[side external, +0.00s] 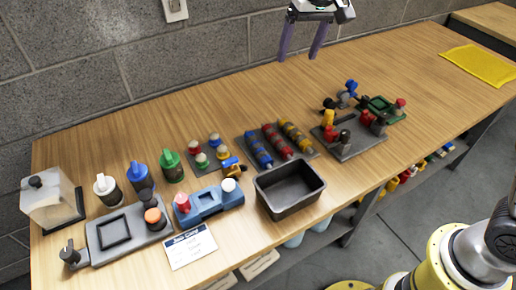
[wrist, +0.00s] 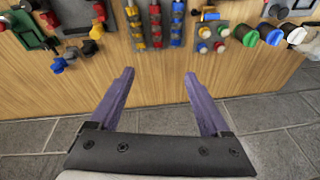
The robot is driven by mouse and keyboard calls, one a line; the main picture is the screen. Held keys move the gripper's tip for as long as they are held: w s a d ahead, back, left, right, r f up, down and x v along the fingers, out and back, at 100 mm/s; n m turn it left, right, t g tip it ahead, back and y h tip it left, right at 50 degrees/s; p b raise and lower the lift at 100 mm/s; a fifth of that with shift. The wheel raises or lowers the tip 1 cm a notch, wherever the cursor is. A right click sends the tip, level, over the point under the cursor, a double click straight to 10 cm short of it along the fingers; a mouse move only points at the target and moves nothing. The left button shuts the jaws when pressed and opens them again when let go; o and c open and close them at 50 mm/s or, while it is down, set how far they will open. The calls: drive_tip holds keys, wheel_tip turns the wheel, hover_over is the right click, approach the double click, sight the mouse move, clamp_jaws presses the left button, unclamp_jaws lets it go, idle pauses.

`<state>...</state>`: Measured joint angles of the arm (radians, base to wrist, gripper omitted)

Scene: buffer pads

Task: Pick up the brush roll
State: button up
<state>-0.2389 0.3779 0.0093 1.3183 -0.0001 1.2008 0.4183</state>
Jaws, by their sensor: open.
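Three ribbed rolls that look like the brush rolls lie side by side on a dark grey tray (side external: 313,154): a blue one (side external: 258,150), a red one (side external: 277,142) and a yellow one (side external: 294,135). In the wrist view the yellow roll (wrist: 136,24), red roll (wrist: 156,22) and blue roll (wrist: 178,22) show at the top edge, partly cut off. My gripper (side external: 298,57) is open and empty, high above the back of the table, away from the rolls. Its two purple fingers (wrist: 158,73) are spread wide in the wrist view.
A black bin (side external: 290,190) stands in front of the rolls. A grey fixture with coloured knobs (side external: 348,138) is to their right, and a pad with coloured knobs (side external: 210,152) to their left. Bottles and a blue block (side external: 208,203) fill the left side. The right part of the table is mostly clear.

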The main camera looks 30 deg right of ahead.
drive_tip(key=w+a+f+g, duration=0.1)
drive_tip(key=w+a+f, duration=0.15)
drive_tip(key=f, duration=0.25)
drive_tip(key=w+a+f+g, duration=0.1)
drive_tip(key=w+a+f, duration=0.15)
drive_tip(key=f, duration=0.35)
drive_tip(key=n, duration=0.1)
hover_over(258, 145)
drive_tip(key=shift+g+h, duration=0.3)
drive_tip(key=f, duration=0.9)
drive_tip(key=s+f, duration=0.1)
drive_tip(key=f, duration=0.3)
drive_tip(key=shift+a+f, duration=0.2)
drive_tip(key=shift+a, duration=0.1)
drive_tip(key=shift+w+d+f, duration=0.1)
drive_tip(key=shift+w+f, duration=0.05)
drive_tip(key=shift+f, duration=0.85)
drive_tip(key=shift+w+d+f, duration=0.1)
drive_tip(key=shift+w+f, duration=0.05)
drive_tip(key=shift+f, duration=0.85)
drive_tip(key=shift+w+d+f, duration=0.1)
drive_tip(key=shift+w+f, duration=0.05)
drive_tip(key=shift+f, duration=0.85)
clamp_jaws()
